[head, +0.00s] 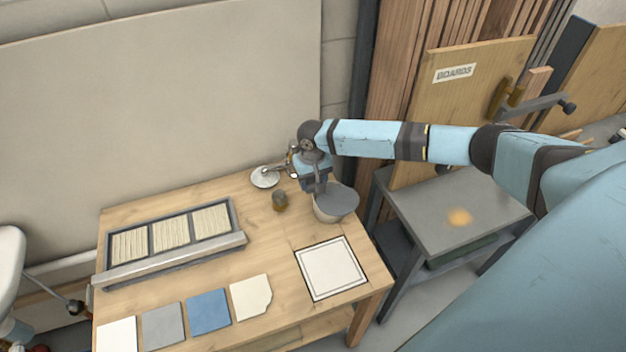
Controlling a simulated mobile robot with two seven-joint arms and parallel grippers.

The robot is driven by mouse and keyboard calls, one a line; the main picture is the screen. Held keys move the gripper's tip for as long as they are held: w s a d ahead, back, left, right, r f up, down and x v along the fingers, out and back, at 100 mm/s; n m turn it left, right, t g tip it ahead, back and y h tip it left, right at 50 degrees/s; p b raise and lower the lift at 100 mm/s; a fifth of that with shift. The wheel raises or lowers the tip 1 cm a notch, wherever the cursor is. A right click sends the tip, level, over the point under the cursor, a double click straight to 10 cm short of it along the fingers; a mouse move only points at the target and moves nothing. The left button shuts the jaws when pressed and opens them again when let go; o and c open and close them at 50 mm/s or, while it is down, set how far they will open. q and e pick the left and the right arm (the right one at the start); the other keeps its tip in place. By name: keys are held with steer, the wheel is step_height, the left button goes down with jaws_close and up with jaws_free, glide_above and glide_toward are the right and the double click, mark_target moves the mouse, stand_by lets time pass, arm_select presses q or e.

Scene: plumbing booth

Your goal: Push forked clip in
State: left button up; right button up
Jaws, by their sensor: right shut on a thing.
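I cannot make out a forked clip in the head view. My left gripper is not in view.
On the table (258,233) are a slatted tray (172,240), a row of flat tiles (208,311), a bordered white square (331,268), a small brown jar (279,200) and a white round-based item (265,178). A grey bench (430,205) stands right; boards lean behind.

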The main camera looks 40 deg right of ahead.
steer(key=w, duration=0.2)
steer(key=w+d, duration=0.1)
steer(key=w, duration=0.2)
steer(key=shift+w+d, duration=0.1)
steer(key=shift+w, duration=0.05)
steer(key=o, duration=1.3)
steer(key=shift+r, duration=0.1)
step_height(320, 180, up, 14)
steer(key=shift+f, duration=0.2)
